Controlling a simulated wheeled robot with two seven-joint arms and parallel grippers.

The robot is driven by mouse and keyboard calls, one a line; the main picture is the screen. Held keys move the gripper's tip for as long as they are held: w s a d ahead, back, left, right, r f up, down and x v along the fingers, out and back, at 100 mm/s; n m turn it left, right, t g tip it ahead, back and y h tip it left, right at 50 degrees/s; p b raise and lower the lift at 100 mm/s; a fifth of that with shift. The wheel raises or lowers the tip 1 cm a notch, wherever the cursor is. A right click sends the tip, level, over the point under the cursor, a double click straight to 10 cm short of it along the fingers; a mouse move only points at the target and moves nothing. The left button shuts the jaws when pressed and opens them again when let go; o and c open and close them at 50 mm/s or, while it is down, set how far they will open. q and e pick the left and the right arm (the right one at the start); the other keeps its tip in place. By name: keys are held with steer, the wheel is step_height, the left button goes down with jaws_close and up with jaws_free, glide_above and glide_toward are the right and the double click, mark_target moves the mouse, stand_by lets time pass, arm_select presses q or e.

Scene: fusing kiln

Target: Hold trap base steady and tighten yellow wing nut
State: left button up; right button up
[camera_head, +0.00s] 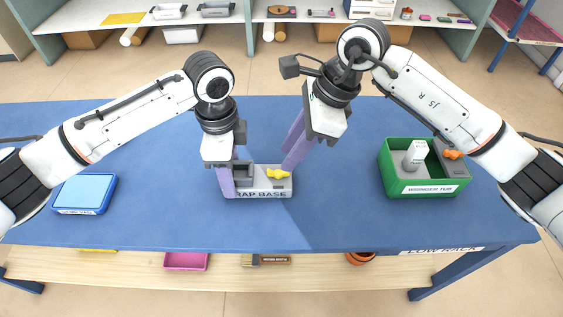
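The grey trap base (285,186), with a white front label, sits on the blue table in the middle. The yellow wing nut (278,174) is on its top, right of centre. My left gripper (231,180) points down at the left end of the base, with one purple finger in front of its left side. The other finger is mostly hidden, so its grip is unclear.
A green wringer tub (432,188) at the right holds a white bottle (415,155); an orange piece (453,154) sits at its right side. A blue tray (86,192) lies at the left. Shelves stand behind and a low rack below.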

mark_target(279, 169)
steer(key=x, duration=0.5)
jaws_close()
